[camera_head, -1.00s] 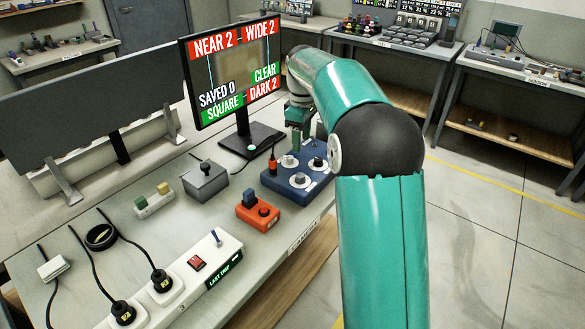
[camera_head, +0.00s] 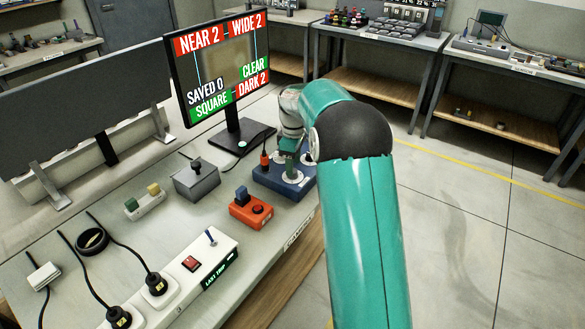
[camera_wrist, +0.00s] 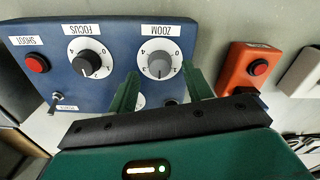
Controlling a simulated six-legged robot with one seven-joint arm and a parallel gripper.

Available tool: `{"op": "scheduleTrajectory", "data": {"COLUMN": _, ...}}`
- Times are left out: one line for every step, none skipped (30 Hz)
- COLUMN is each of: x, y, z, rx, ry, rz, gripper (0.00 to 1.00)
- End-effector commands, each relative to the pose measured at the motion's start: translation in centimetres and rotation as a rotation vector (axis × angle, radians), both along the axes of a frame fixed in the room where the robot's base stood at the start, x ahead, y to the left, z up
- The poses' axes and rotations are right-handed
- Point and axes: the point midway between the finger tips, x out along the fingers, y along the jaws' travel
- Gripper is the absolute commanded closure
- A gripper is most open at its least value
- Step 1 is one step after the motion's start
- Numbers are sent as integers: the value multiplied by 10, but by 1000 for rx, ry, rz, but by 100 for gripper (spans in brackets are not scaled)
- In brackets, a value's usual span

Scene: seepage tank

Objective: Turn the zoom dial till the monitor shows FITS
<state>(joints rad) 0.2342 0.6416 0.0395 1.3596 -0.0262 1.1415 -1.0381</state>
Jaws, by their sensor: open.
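The monitor (camera_head: 218,72) reads NEAR 2, WIDE 2, SAVED 0, CLEAR, SQUARE and DARK 2. Its NEAR, WIDE and DARK labels are red; CLEAR and SQUARE are green. The blue control box (camera_head: 270,184) stands in front of it; it also shows in the wrist view (camera_wrist: 110,38). The zoom dial (camera_wrist: 159,66) is a grey knob on a white numbered disc, right of the focus dial (camera_wrist: 88,62). My gripper (camera_wrist: 160,82) is open, its green fingers on either side below the zoom dial. Contact with the knob cannot be told.
A red SHOOT button (camera_wrist: 37,65) and a small toggle (camera_wrist: 56,98) are on the blue box. An orange box (camera_head: 249,212) stands close by, beside a grey box (camera_head: 197,180). A power strip (camera_head: 190,272) with plugs lies nearer. Floor at right is clear.

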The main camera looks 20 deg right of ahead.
Motion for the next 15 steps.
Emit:
{"op": "scheduleTrajectory", "data": {"x": 0, "y": 1, "z": -8, "rx": 1, "ry": 2, "rz": 0, "gripper": 50}}
{"op": "scheduleTrajectory", "data": {"x": 1, "y": 1, "z": -12, "rx": 1, "ry": 1, "rz": 1, "gripper": 50}}
{"op": "scheduleTrajectory", "data": {"x": 1, "y": 1, "z": -17, "rx": 1, "ry": 2, "rz": 0, "gripper": 50}}
{"op": "scheduleTrajectory", "data": {"x": 1, "y": 1, "z": -20, "rx": 1, "ry": 2, "rz": 0, "gripper": 50}}
{"op": "scheduleTrajectory", "data": {"x": 1, "y": 1, "z": -22, "rx": 1, "ry": 1, "rz": 0, "gripper": 50}}
{"op": "scheduleTrajectory", "data": {"x": 2, "y": 1, "z": -24, "rx": 0, "ry": 0, "rz": 0, "gripper": 50}}
{"op": "scheduleTrajectory", "data": {"x": 2, "y": 1, "z": -25, "rx": 1, "ry": -1, "rz": 0, "gripper": 50}}
{"op": "scheduleTrajectory", "data": {"x": 2, "y": 1, "z": -26, "rx": 0, "ry": -1, "rz": 0, "gripper": 50}}
{"op": "scheduleTrajectory", "data": {"x": 3, "y": 1, "z": -26, "rx": 0, "ry": -1, "rz": 0, "gripper": 50}}
{"op": "scheduleTrajectory", "data": {"x": 3, "y": 1, "z": -26, "rx": 0, "ry": -1, "rz": 0, "gripper": 50}}
{"op": "scheduleTrajectory", "data": {"x": 3, "y": 1, "z": -26, "rx": 0, "ry": -1, "rz": 0, "gripper": 50}}
{"op": "scheduleTrajectory", "data": {"x": 3, "y": 1, "z": -26, "rx": 0, "ry": -1, "rz": 0, "gripper": 50}}
{"op": "scheduleTrajectory", "data": {"x": 3, "y": 1, "z": -26, "rx": 0, "ry": -1, "rz": 0, "gripper": 50}}
{"op": "scheduleTrajectory", "data": {"x": 3, "y": 1, "z": -26, "rx": 0, "ry": -1, "rz": 0, "gripper": 50}}
{"op": "scheduleTrajectory", "data": {"x": 3, "y": 1, "z": -26, "rx": 0, "ry": -1, "rz": 0, "gripper": 50}}
